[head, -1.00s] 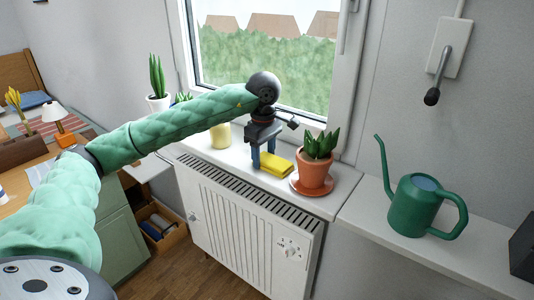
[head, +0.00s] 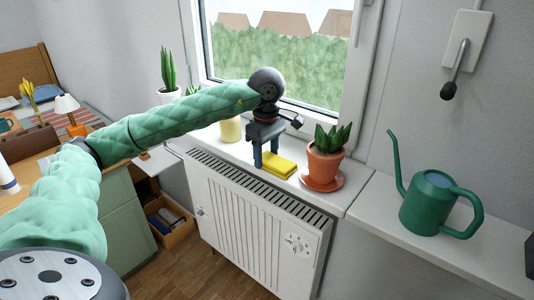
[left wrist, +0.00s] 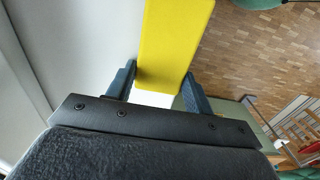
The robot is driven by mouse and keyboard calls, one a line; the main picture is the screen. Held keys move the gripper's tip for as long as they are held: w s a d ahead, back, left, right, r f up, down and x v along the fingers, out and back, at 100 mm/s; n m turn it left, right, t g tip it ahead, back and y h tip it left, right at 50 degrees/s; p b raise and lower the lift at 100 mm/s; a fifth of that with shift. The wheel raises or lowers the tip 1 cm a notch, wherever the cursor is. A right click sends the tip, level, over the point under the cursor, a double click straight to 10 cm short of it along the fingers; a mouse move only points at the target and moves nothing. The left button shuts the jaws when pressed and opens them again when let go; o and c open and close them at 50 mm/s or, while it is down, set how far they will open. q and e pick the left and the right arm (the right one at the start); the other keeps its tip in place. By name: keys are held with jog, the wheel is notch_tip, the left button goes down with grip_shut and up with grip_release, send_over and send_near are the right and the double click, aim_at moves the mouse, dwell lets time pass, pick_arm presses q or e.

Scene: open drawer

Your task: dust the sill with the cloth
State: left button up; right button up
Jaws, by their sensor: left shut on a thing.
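The yellow cloth (head: 280,166), a folded flat block, is at the front edge of the white window sill (head: 235,155), above the radiator. My left gripper (head: 268,157) points down with its blue fingers shut on the cloth. The left wrist view shows the cloth (left wrist: 172,45) between the two fingertips (left wrist: 160,84). The cloth looks level and low over the sill; I cannot tell whether its whole underside touches. My right gripper is not in view.
A potted plant (head: 325,165) on a terracotta saucer stands just right of the cloth. A pale yellow jar (head: 231,129) and a white-potted plant (head: 168,95) stand left. A green watering can (head: 435,203) is on the right ledge. The radiator (head: 255,225) is below.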

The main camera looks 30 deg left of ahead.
aim_at(266, 156)
pick_arm(q)
jog(key=shift+r+p, duration=1.2)
jog(key=shift+r, duration=1.7)
jog(key=shift+r, duration=0.1)
jog(key=shift+r+p, duration=0.45)
jog(key=shift+r, duration=0.95)
